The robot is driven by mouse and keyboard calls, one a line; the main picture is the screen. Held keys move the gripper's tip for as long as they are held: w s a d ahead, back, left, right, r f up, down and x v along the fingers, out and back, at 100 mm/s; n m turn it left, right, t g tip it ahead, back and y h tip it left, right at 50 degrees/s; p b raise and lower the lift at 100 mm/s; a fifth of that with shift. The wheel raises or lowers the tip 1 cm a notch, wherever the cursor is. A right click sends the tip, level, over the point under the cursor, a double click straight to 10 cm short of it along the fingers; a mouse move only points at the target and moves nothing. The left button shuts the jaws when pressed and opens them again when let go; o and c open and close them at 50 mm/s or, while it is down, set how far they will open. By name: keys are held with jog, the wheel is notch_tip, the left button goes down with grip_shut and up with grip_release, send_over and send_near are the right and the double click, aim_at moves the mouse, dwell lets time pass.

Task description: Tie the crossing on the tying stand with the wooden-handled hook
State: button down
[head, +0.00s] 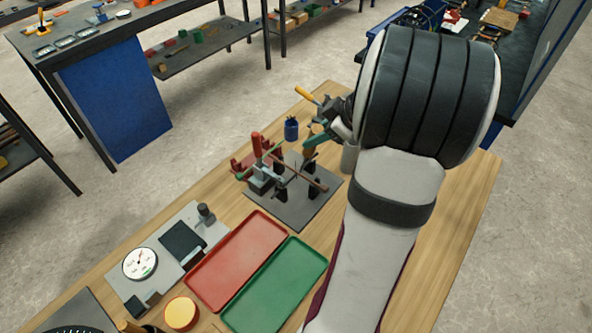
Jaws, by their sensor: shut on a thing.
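The tying stand is a dark plate (292,213) on the wooden bench, with black posts and thin brown bars crossing above it. My gripper (327,118) is above the back right of the stand, partly hidden by my own wrist. It is shut on a tool; an orange-yellow handle (307,94) sticks out to its upper left. This looks like the wooden-handled hook, but its hook end cannot be made out. The crossing (297,176) is below and left of my gripper, and any tie wire on it is too small to tell.
A red-handled clamp (257,148) stands at the stand's left side. A blue cup (291,129) is behind it. Red (237,262) and green (275,287) trays lie in front. A dial gauge (140,263) and a yellow round lid (181,313) are at the front left.

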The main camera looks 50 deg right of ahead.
notch_tip(320, 180, up, 7)
jog(key=w+a, duration=0.1)
jog(key=w, duration=0.1)
jog(key=shift+a, duration=0.25)
dwell(0.4)
